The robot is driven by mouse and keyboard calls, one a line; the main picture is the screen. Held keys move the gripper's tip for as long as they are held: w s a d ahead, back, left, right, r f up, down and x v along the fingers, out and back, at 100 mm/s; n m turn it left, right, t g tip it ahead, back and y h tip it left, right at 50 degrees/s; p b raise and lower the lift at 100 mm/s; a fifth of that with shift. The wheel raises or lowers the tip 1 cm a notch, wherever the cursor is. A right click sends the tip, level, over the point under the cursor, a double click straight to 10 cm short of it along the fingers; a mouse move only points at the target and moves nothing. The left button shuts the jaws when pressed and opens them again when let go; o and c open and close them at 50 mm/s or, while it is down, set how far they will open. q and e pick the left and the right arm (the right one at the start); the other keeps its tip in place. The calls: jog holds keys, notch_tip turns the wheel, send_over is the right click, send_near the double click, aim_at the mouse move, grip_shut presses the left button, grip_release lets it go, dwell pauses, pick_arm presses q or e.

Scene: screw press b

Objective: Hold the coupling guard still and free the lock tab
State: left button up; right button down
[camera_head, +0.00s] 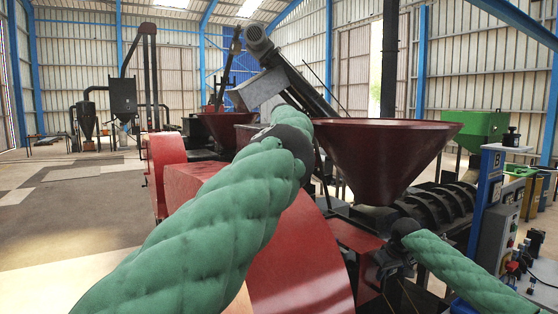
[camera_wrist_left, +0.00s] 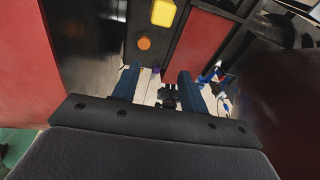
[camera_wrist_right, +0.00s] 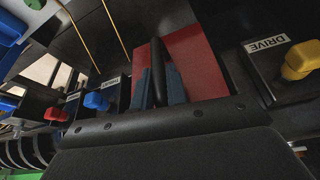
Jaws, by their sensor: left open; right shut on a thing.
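The coupling guard appears to be the red panel (camera_wrist_right: 200,62) with a black bar handle (camera_wrist_right: 159,68) in the right wrist view. My right gripper (camera_wrist_right: 160,86) is shut on that handle. In the head view my right gripper (camera_head: 388,268) is low beside the red machine. My left gripper (camera_wrist_left: 152,83) is open in the left wrist view, and nothing is clearly held between its fingers. A red panel (camera_wrist_left: 202,38) and a yellow block (camera_wrist_left: 163,12) lie beyond it. In the head view my left arm hides its hand. I cannot tell which part is the lock tab.
In the right wrist view, a yellow knob (camera_wrist_right: 299,60) sits by a DRIVE label, with blue (camera_wrist_right: 96,101) and red (camera_wrist_right: 56,114) knobs to the left. A dark red hopper (camera_head: 385,150) stands above the work area. A control post (camera_head: 485,195) stands at the right.

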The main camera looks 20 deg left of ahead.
pick_arm(q)
jog(key=a+r+y, duration=0.1)
jog(key=a+r, duration=0.2)
jog(key=a, duration=0.3)
jog(key=shift+r+t, duration=0.25)
jog(key=shift+t, duration=0.15)
jog(key=shift+w, duration=0.1)
dwell(0.6)
pick_arm(e)
jog(key=c, duration=1.3)
grip_release()
jog(key=shift+r, duration=0.15)
